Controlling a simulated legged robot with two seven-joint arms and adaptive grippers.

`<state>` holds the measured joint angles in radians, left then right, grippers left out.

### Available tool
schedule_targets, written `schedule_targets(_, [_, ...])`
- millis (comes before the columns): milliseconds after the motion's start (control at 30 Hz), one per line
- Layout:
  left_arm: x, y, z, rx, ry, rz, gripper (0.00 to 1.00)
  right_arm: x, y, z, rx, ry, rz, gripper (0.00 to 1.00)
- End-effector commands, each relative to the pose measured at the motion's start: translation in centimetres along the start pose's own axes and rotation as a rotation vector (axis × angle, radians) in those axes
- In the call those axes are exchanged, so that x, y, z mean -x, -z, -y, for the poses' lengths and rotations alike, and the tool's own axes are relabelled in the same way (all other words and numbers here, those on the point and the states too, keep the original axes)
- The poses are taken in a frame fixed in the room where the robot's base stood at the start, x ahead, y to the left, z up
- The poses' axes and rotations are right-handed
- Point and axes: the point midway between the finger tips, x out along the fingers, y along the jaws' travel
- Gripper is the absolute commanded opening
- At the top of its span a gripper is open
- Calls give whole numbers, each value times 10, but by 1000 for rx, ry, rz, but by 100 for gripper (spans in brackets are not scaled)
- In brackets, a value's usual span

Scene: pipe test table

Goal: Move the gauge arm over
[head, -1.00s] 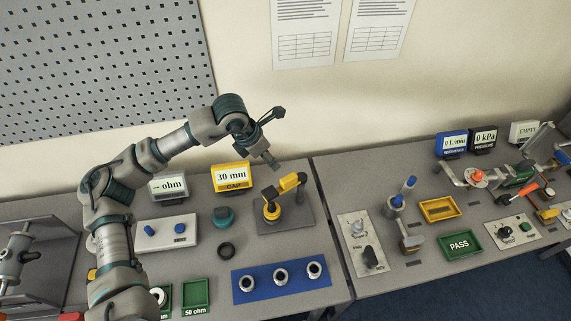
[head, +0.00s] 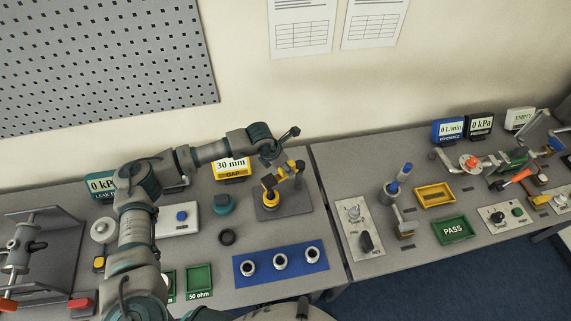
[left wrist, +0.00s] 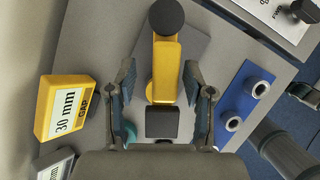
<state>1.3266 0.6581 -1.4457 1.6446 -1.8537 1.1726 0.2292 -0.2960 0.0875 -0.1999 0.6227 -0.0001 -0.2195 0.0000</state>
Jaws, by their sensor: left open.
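The gauge arm (head: 284,177) is yellow with black parts, on a grey plate (head: 296,207) on the left table in the head view. In the left wrist view the yellow arm (left wrist: 167,60) runs down the middle, with a round black knob at the top and a black block nearer me. My left gripper (left wrist: 160,85) is open, its fingers on either side of the yellow arm with gaps visible. In the head view my left gripper (head: 275,160) is just above and behind the gauge arm. The yellow display (head: 231,168) reads 30 mm GAP.
A blue strip (head: 266,270) with several metal rings lies in front of the gauge plate. The second table, with a green PASS tray (head: 453,230), is to the right.

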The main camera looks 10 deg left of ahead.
Motion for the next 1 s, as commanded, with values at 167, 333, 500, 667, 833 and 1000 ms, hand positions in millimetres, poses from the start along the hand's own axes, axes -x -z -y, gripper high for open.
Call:
schedule_targets(167, [-9, -2, 2, -2, 1, -1, 52, 1, 1, 15, -7, 17, -1, 40])
schedule_targets(333, [-10, -2, 3, -2, 0, -2, 52, 1, 0, 15, -7, 17, 1, 40])
schedule_targets(500, [-9, -1, 1, -2, 1, 0, 22, 1, -3, 8, -3, 9, 5, 40])
schedule_targets(667, [-9, 0, 1, -2, 2, 0, 0, 1, -5, 2, -1, 2, 7, 40])
schedule_targets(833, [-9, 0, 1, -2, 2, -1, 0, 1, -5, 1, 0, 1, 8, 40])
schedule_targets(1000, [-11, -1, 3, 2, -1, -3, 0, -1, -5, 4, -2, 4, 8, 40])
